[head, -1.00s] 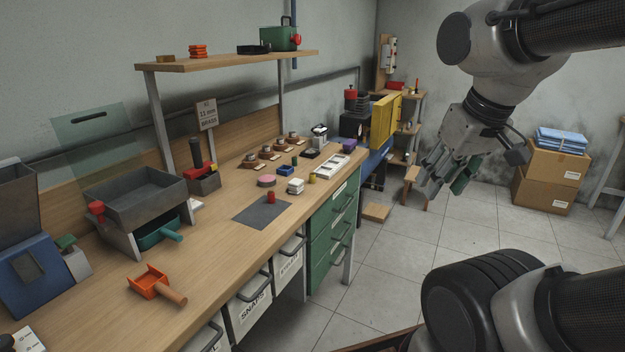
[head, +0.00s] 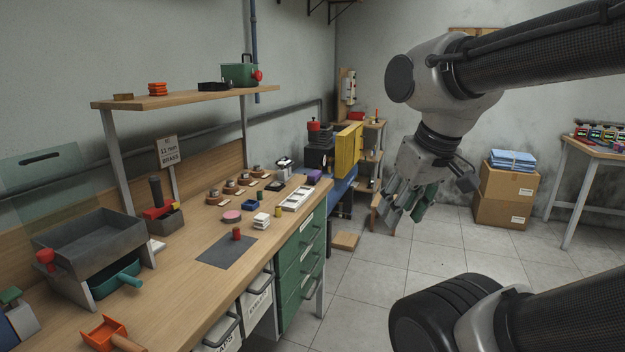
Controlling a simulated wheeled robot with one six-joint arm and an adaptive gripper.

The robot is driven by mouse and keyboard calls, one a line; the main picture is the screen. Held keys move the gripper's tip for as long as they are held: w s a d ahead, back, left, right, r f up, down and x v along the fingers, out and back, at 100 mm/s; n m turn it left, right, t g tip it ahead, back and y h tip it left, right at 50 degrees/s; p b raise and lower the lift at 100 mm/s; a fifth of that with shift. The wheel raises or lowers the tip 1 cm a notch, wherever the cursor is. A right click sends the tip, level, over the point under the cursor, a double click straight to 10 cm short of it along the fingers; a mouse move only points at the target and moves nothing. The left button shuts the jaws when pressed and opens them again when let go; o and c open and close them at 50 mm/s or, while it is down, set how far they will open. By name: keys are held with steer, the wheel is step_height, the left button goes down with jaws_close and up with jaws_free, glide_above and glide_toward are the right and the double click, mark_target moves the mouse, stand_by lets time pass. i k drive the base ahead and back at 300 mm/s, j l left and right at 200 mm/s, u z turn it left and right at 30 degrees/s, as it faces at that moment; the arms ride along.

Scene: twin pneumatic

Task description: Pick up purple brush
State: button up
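A small purple thing (head: 314,177) lies at the far right end of the wooden workbench (head: 185,262). It is too small to tell if it is a brush, and no other purple thing shows. My gripper (head: 398,220) hangs in the air to the right of the bench, over the floor, pointing down and well apart from the purple thing. Its grey fingers show from the side, with a green part among them. Whether they are apart or closed on something I cannot tell.
A white tray (head: 298,198), a pink disc (head: 231,216) and a red cylinder on a dark mat (head: 222,256) are on the bench. A shelf (head: 185,96) stands above. Cardboard boxes (head: 505,195) stand by the back wall. The tiled floor between is mostly clear.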

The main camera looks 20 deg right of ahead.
mark_target(314, 177)
steer(key=i+l+u, duration=0.1)
steer(key=u, duration=0.4)
steer(key=i+l+u, duration=0.2)
steer(key=l, duration=0.2)
steer(key=i+l+u, duration=0.1)
steer(key=l+u, duration=0.15)
steer(key=l, duration=0.15)
steer(key=i+l+u, duration=0.2)
steer(key=l, duration=0.2)
steer(key=i+l, duration=0.1)
steer(key=l, duration=1.15)
steer(key=i+l+u, duration=0.1)
steer(key=l, duration=0.5)
